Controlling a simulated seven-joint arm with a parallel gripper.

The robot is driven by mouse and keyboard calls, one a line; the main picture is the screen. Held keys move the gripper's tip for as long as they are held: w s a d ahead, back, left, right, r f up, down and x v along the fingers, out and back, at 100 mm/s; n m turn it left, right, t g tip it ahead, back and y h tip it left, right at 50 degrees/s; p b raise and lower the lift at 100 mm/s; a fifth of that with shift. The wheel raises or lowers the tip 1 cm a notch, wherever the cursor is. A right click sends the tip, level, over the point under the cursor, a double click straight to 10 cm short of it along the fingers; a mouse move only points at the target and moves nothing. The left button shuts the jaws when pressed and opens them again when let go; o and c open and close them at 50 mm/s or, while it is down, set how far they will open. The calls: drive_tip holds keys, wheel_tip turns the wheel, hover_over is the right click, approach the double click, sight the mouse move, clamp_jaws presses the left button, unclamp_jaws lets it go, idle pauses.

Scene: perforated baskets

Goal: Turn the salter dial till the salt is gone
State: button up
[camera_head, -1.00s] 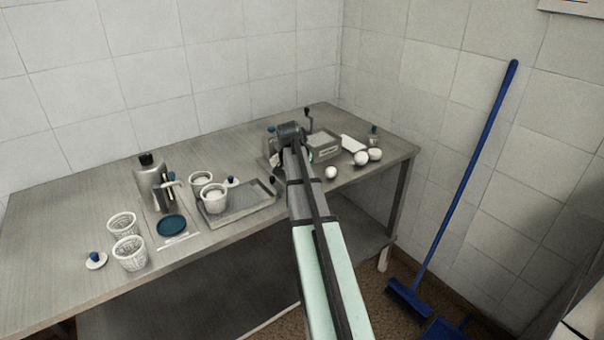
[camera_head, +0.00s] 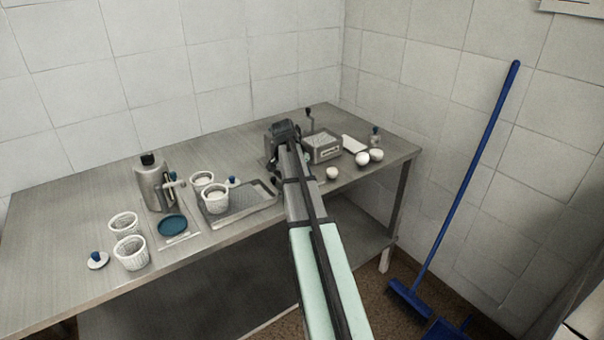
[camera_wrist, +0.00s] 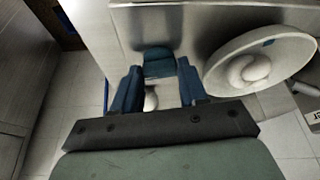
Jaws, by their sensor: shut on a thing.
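My gripper (camera_wrist: 160,78) is shut on a dark teal block, which I take to be the salter dial (camera_wrist: 158,62), between its two blue fingers in the wrist view. The dial stands against a grey metal face. To its right is a pale round dish (camera_wrist: 222,77) with a white lump (camera_wrist: 250,68) in it; I cannot tell whether the lump is salt. In the head view my wrist and arm cover the fingertips, the dial and most of the salter.
A grey box with a crank (camera_head: 323,148) stands close right of my gripper. White balls (camera_head: 362,158) lie near the table's right end. Left are a metal tray (camera_head: 250,203), white perforated baskets (camera_head: 131,254) and a metal flask (camera_head: 150,185).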

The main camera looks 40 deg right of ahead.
drive_tip(key=o, duration=1.1)
drive_tip(key=shift+c, duration=0.2)
drive_tip(key=w+v, duration=0.1)
drive_tip(key=v, duration=1.2)
drive_tip(key=shift+s+r, duration=0.45)
drive_tip(key=shift+s, duration=0.05)
drive_tip(key=shift+w+a, duration=0.1)
